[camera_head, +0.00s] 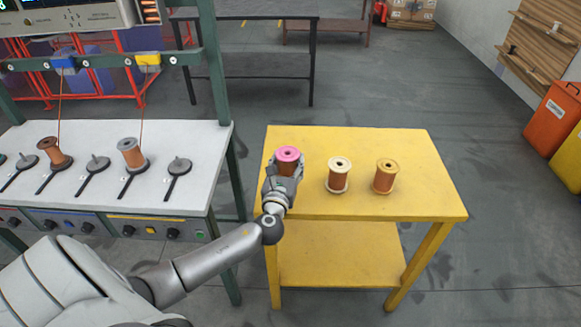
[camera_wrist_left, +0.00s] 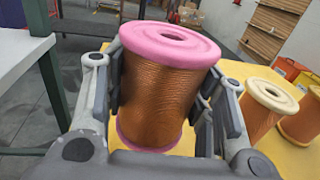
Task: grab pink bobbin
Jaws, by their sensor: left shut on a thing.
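The pink bobbin (camera_head: 287,155) has pink flanges and copper wire wound on its middle. It stands upright at the left of the yellow table (camera_head: 420,205). My left gripper (camera_head: 284,172) is shut on it. In the left wrist view the pink bobbin (camera_wrist_left: 158,85) fills the middle, with a finger on each side of its wound part. Whether its bottom flange touches the table is hard to tell. My right gripper is not in view.
A cream bobbin (camera_head: 338,174) and a yellow bobbin (camera_head: 385,176) stand to the right on the table. A white workbench (camera_head: 110,195) with spindles and two bobbins is at left, across a narrow gap. The table's far side is clear.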

